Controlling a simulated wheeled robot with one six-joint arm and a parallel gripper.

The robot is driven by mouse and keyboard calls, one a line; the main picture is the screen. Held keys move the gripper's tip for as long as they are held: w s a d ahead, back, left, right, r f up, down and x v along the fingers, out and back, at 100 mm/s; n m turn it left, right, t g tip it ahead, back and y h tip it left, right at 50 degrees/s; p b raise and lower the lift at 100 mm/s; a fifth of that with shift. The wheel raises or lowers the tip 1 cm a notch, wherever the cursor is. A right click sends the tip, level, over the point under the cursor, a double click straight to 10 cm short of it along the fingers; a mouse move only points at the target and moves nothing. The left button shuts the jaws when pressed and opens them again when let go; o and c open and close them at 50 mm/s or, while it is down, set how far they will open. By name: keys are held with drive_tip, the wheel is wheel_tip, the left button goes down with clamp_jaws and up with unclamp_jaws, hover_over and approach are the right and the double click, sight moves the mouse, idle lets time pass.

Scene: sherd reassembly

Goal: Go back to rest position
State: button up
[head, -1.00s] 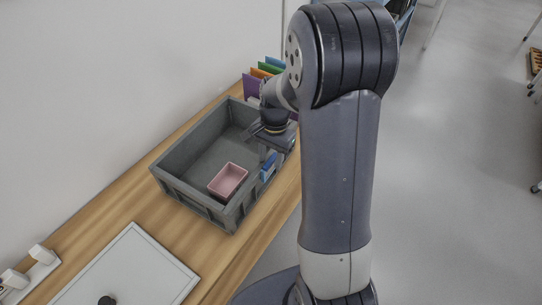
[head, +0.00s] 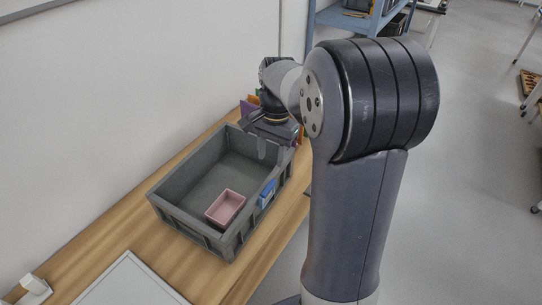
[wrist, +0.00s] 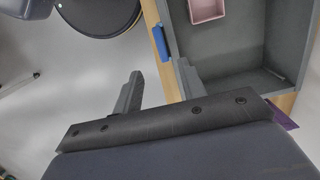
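My gripper (head: 272,140) is above the far right part of the grey crate (head: 165,212) in the head view. In the wrist view my gripper (wrist: 158,80) has its two fingers apart with nothing between them. One finger overlaps the crate's side wall in that picture and the other is over the floor side. A small pink box (head: 225,208) sits inside the crate near its front right corner. It also shows in the wrist view (wrist: 206,10).
The crate stands on a wooden table (head: 95,250) along a white wall. A white board (head: 128,285) lies at the front. Coloured folders stand behind the crate, partly hidden. Open floor (head: 470,170) is at the right.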

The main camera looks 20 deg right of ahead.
sight(268, 187)
drive_tip(key=f, duration=0.7)
drive_tip(key=a+f, duration=0.1)
drive_tip(key=f, duration=0.2)
drive_tip(key=shift+s+f, duration=0.4)
drive_tip(key=shift+r+p, duration=0.35)
drive_tip(key=shift+f+b, duration=0.25)
drive_tip(key=shift+b, duration=0.15)
